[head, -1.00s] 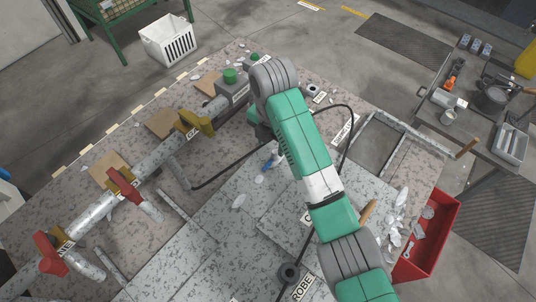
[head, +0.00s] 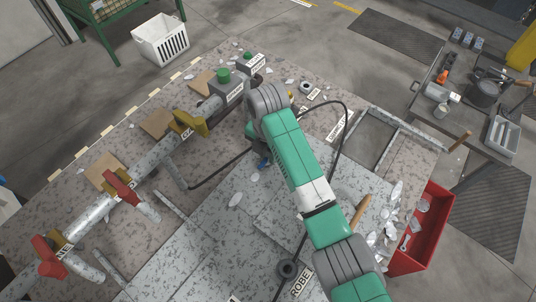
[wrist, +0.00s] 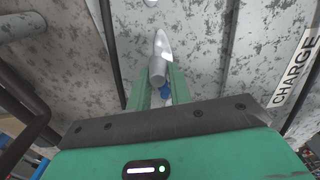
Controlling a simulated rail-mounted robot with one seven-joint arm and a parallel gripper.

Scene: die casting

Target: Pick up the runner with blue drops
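In the wrist view the runner (wrist: 158,66) is a grey, pointed casting piece with a round stub, and a blue drop (wrist: 165,90) shows just below it. It lies between the two green fingers of my gripper (wrist: 158,72), which stand apart on either side of it. I see no clear grip on it. In the head view the runner's blue part (head: 263,163) shows beside my wrist on the grey plate. My arm hides the rest of it and the fingers there.
A pale flake (head: 236,200) lies left of my arm. A pipe with red handles (head: 122,188) and a yellow fitting (head: 190,127) runs along the left. A red bin (head: 436,236) with castings beside it stands right. A black cable (head: 220,172) loops near my wrist.

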